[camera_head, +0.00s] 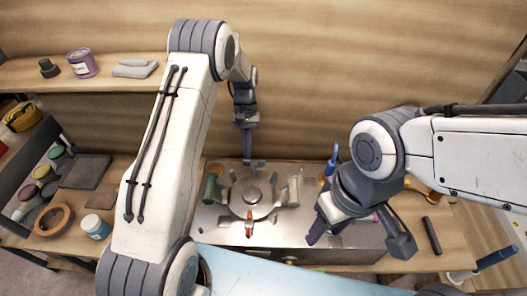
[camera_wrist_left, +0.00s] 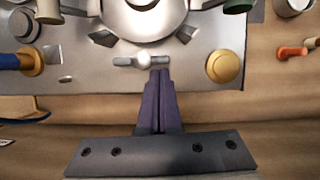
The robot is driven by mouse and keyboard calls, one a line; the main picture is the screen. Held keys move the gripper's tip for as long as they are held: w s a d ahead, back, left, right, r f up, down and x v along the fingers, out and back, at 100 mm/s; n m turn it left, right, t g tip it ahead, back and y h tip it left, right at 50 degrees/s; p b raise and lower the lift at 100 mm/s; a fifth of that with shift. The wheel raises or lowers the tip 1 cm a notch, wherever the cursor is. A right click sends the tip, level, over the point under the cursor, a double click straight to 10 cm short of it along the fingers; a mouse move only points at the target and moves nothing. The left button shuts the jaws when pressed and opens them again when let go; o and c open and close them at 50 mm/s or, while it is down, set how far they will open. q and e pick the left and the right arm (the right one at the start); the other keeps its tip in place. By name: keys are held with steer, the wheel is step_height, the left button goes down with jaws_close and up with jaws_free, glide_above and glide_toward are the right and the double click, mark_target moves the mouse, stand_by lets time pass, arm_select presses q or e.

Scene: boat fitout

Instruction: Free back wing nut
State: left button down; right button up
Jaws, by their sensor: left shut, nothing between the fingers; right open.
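The back wing nut (camera_wrist_left: 145,61) is silver and lies flat-winged at the edge of the round metal cover, in the left wrist view. My left gripper (camera_wrist_left: 158,74) is shut and empty, its dark purple fingertips just beside the wing nut's right wing; I cannot tell if they touch it. In the head view my left gripper (camera_head: 246,154) points down behind the round metal cover (camera_head: 250,197), which sits on a steel box (camera_head: 215,222). My right gripper (camera_head: 327,232) is open at the front right of the box.
A brass knob (camera_wrist_left: 224,67) stands right of the wing nut. A green cylinder (camera_head: 210,188) and a red piece (camera_head: 249,229) are near the cover. A blue-handled tool (camera_head: 332,158) stands at the back right. Jars and tape (camera_head: 53,220) lie at left.

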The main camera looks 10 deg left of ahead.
arm_select(q)
steer(key=b+v, duration=0.2)
steer(key=v, duration=0.8)
steer(key=shift+r, duration=0.2)
steer(key=shift+w, duration=0.1)
